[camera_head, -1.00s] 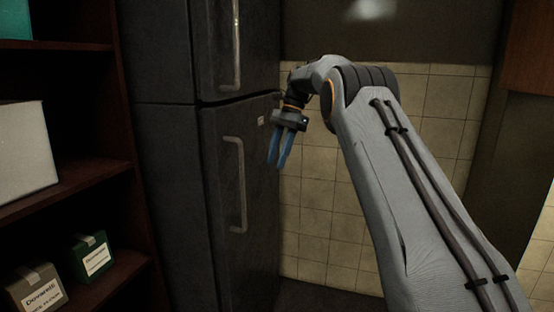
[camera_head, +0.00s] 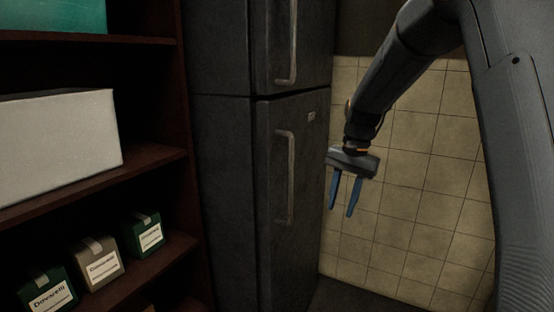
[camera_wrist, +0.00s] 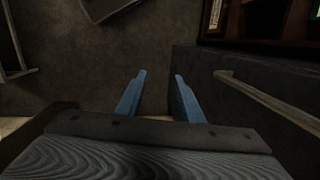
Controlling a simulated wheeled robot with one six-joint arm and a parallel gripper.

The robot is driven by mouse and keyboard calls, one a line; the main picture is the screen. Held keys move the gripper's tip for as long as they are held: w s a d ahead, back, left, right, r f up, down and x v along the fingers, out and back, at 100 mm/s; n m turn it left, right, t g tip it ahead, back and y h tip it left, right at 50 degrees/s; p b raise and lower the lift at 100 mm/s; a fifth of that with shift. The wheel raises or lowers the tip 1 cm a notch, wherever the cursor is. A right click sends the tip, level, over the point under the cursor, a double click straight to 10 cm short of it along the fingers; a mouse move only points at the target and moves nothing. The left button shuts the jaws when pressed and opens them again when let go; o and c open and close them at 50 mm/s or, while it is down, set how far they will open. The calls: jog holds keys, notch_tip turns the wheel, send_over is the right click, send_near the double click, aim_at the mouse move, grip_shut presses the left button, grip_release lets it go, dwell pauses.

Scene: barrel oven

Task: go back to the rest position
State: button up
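My gripper (camera_head: 343,214) hangs pointing down in front of the tiled wall, to the right of the dark fridge (camera_head: 228,160) in the head view. Its two blue fingers are apart with nothing between them. In the wrist view the open fingers (camera_wrist: 157,84) frame only bare dark floor (camera_wrist: 150,60). My arm is folded up and fills the upper right of the head view.
A dark wooden shelf (camera_head: 150,160) stands at left with a white box (camera_head: 58,145) and several small labelled boxes (camera_head: 146,233). The fridge door has a vertical handle (camera_head: 284,178). The tiled wall (camera_head: 420,180) lies behind my gripper. Bare floor shows in the wrist view.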

jog(key=s+f+n, duration=0.3)
jog(key=s+f, duration=0.1)
jog(key=s, duration=0.8)
jog(key=s+d+f+n+t+h, duration=0.1)
jog(key=s+f+n, duration=0.2)
jog(key=s, duration=1)
notch_tip(320, 180, down, 2)
jog(key=shift+d+n+h, duration=0.3)
jog(key=shift+n, duration=0.1)
jog(key=shift+w, duration=0.1)
